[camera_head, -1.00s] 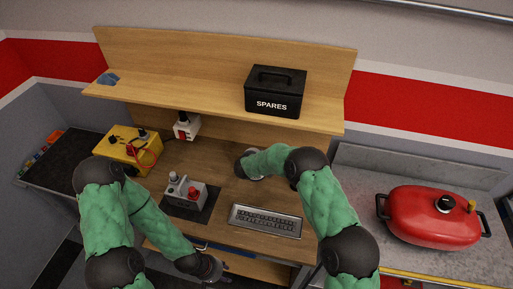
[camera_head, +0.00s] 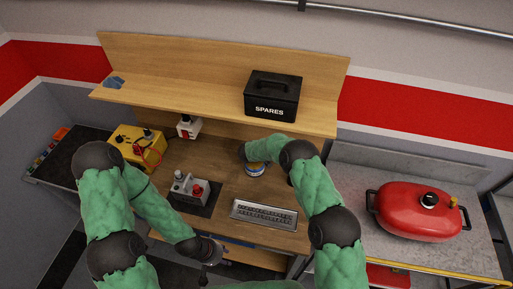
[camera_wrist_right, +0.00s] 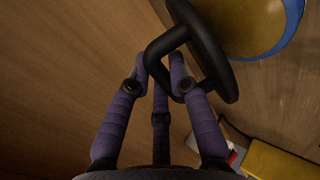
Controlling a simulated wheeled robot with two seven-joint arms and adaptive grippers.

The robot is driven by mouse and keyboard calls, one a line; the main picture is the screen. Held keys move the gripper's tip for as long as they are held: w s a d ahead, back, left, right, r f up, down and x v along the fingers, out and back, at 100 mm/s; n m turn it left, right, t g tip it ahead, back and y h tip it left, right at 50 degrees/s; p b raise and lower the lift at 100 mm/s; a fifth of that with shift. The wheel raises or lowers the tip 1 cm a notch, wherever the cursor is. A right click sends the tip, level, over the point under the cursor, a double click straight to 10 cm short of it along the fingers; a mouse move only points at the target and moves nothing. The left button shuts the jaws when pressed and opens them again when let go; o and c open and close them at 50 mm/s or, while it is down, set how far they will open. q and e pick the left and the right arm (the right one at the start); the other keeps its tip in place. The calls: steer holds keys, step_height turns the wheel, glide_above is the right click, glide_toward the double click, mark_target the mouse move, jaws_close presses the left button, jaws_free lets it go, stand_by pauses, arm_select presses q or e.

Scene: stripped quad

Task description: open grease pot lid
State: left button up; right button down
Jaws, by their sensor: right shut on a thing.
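The grease pot (camera_head: 256,169) stands on the workbench, partly behind my right arm. In the right wrist view its blue rim and yellow inside (camera_wrist_right: 250,25) show at the top right. The black lid (camera_wrist_right: 212,50) is seen nearly edge-on beside the pot's opening, tilted. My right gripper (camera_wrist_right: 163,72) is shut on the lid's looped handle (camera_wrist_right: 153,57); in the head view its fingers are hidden. My left gripper (camera_head: 212,261) hangs at the bench's front edge, away from the pot; its jaws are too small to read.
A keyboard (camera_head: 264,215) and a grey box with a red button (camera_head: 190,188) lie in front of the pot. A yellow box (camera_head: 133,143) stands left. The shelf (camera_head: 205,104) with the SPARES box (camera_head: 272,97) overhangs behind. A red pot (camera_head: 405,210) is right.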

steer(key=c, duration=1.4)
jaws_free()
steer(key=shift+r, duration=0.1)
steer(key=v, duration=1.2)
